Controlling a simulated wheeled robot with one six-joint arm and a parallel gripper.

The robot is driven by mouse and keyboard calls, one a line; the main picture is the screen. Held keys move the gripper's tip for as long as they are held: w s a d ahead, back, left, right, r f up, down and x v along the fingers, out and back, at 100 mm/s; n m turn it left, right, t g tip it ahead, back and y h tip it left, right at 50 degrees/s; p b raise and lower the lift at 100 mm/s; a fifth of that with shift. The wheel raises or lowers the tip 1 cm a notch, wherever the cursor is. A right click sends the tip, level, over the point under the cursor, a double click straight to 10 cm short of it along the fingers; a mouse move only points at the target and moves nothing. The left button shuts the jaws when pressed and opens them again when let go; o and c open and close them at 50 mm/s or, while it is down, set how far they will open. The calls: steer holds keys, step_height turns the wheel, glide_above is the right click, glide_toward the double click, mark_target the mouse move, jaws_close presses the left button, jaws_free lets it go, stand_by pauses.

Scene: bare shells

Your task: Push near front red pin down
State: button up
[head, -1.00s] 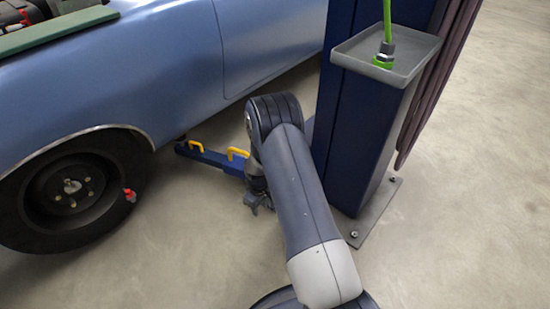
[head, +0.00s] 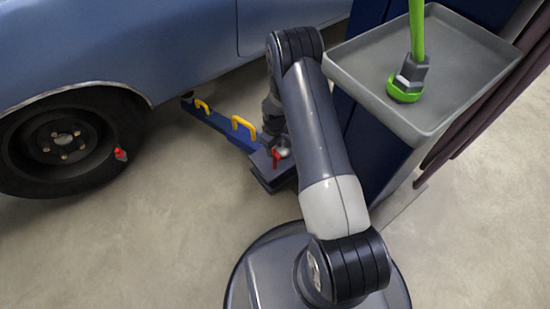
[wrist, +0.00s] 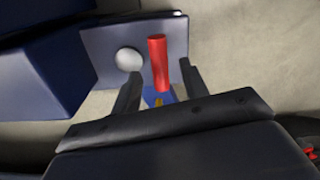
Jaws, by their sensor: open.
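The red pin (head: 276,158) stands up from the dark blue plate (head: 266,178) at the near end of the blue lift arm, close to the post's foot. In the wrist view the red pin (wrist: 158,60) shows upright between the fingertips of my gripper (wrist: 160,80). The jaws are open, with a finger on each side of the pin; I cannot tell whether either touches it. In the head view my gripper (head: 281,147) is over the plate's end, partly hidden by my arm.
The lift arm (head: 225,128) with two yellow handles runs under the blue car (head: 170,45). A grey tray (head: 450,60) with a green hose fitting (head: 405,85) juts from the blue post (head: 375,165) on the right. The floor at left front is clear.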

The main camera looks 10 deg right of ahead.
mark_target(275, 158)
step_height(275, 158, down, 8)
steer(key=shift+b, duration=1)
jaws_close()
